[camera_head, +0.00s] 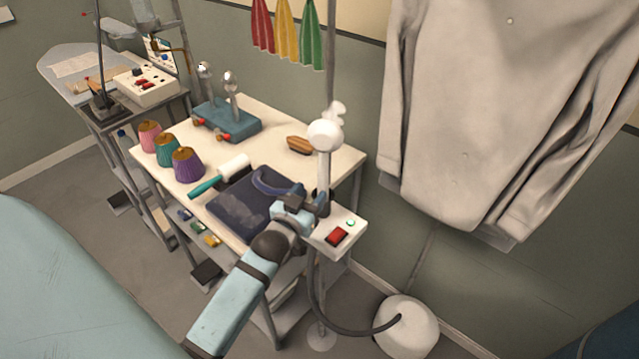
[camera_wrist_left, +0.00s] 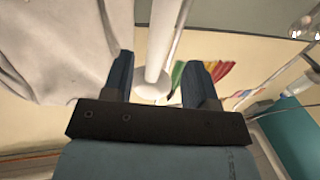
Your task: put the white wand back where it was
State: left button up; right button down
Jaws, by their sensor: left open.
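The white wand (camera_head: 324,165) stands upright with its rounded head at the top, a white puff above it, just above the white box with a red switch (camera_head: 338,234). My left gripper (camera_head: 312,199) is at the wand's lower shaft, beside the box. In the left wrist view my gripper's two dark fingers (camera_wrist_left: 161,85) are apart, with the white wand (camera_wrist_left: 161,45) showing between them in the picture; I cannot tell whether they touch it. The wand's lower end is partly hidden by my gripper in the head view. My right gripper is not in view.
The table (camera_head: 270,125) holds a folded dark cloth (camera_head: 245,210), a lint roller (camera_head: 225,173), thread cones (camera_head: 187,164), a brush (camera_head: 299,145) and a teal device (camera_head: 226,122). A grey garment (camera_head: 490,110) hangs at right. A dark hose (camera_head: 325,318) runs to a white floor tank (camera_head: 408,328).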

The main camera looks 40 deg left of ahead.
pick_arm(q)
jog(key=s+d+f+m+g+h, duration=0.4)
jog(key=s+d+f+g+h, duration=0.2)
jog(key=s+d+f, duration=1)
jog(key=s+f, duration=0.1)
jog(key=s, duration=0.2)
jog(key=shift+f+m+g, duration=0.3)
jog(key=shift+m+g, duration=0.1)
dwell(1.1)
